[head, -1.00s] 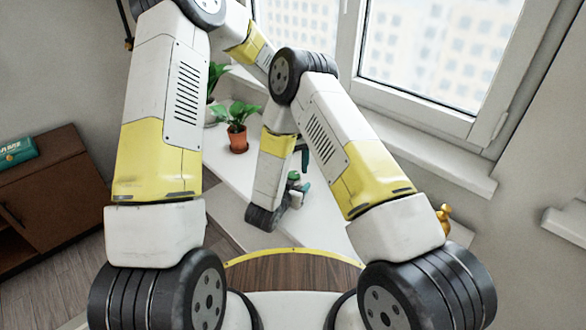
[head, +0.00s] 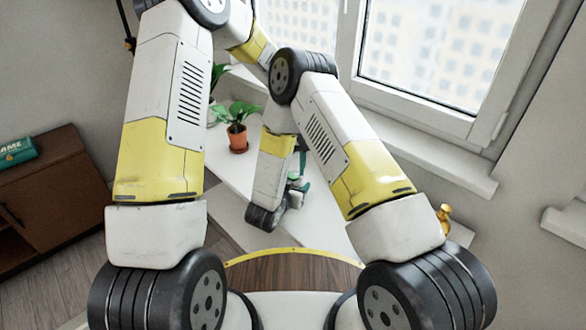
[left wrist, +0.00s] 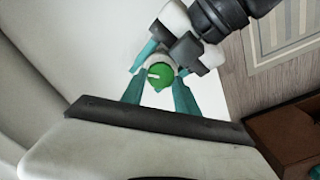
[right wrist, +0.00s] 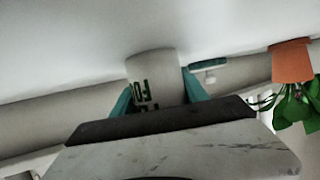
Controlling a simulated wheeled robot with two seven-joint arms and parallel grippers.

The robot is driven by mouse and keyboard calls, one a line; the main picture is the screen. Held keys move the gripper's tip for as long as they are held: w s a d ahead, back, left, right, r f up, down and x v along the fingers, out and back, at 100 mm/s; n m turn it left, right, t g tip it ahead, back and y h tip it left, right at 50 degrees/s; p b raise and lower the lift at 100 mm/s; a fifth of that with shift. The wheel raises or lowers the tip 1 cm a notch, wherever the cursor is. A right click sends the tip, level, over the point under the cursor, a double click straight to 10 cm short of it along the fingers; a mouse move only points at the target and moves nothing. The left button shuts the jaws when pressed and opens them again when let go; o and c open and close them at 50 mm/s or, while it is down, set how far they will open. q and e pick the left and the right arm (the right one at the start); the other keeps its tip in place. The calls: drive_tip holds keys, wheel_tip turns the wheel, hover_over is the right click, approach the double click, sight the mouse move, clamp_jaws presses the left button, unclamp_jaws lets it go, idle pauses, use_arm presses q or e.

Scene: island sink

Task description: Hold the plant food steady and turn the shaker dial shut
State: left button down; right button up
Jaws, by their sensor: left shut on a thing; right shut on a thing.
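The plant food is a pale round container (right wrist: 150,70) with dark green lettering, partly cut off in the right wrist view. My right gripper (right wrist: 156,92) is shut around its body, one teal finger on each side. The green shaker dial (left wrist: 160,75), with a pale mark across it, faces the left wrist camera. My left gripper (left wrist: 158,82) is shut on the dial, its teal fingers on either side. In the head view the plant food and dial (head: 293,177) are small and partly hidden by my arms.
A potted plant (head: 238,138) stands on the white counter (head: 225,170) nearby; its orange pot (right wrist: 292,62) shows in the right wrist view. A gold ornament (head: 443,217) is at the right. A brown cabinet (head: 55,195) with a teal box (head: 17,151) is far left.

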sight(295, 174)
use_arm(q)
drive_tip(key=m, duration=0.6)
drive_tip(key=shift+d, duration=0.15)
drive_tip(key=m, duration=0.6)
drive_tip(key=shift+m, duration=0.4)
drive_tip(key=c, duration=0.9)
unclamp_jaws()
drive_tip(key=shift+s, duration=0.1)
wheel_tip(295, 174, up, 12)
